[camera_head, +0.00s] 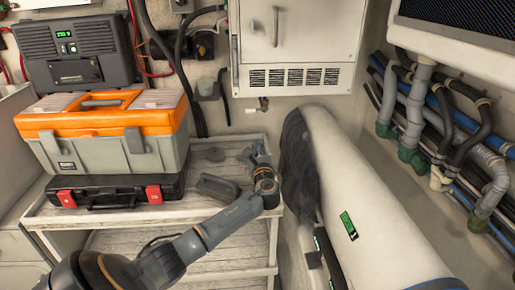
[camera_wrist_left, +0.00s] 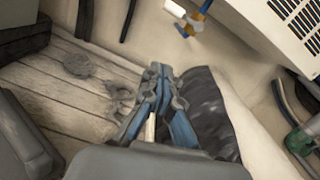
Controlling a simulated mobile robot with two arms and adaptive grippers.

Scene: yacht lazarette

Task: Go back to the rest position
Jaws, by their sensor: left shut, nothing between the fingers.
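My left arm reaches in from the bottom of the head view, and its gripper (camera_head: 252,150) is above the right end of the wooden bench top (camera_head: 225,250). In the left wrist view the two fingers of this gripper (camera_wrist_left: 158,72) are together and hold nothing. They are close to the dark cover (camera_wrist_left: 208,105) on the end of the large white cylinder; I cannot tell whether they touch it. My right gripper is not in view.
An orange and grey toolbox (camera_head: 105,150) stands on a black case (camera_head: 115,192) at the bench's left. The white cylinder (camera_head: 365,190) with its dark cover (camera_head: 297,165) is right of the arm. A white cabinet (camera_head: 295,40) hangs behind. Pipes (camera_head: 415,105) run along the right wall.

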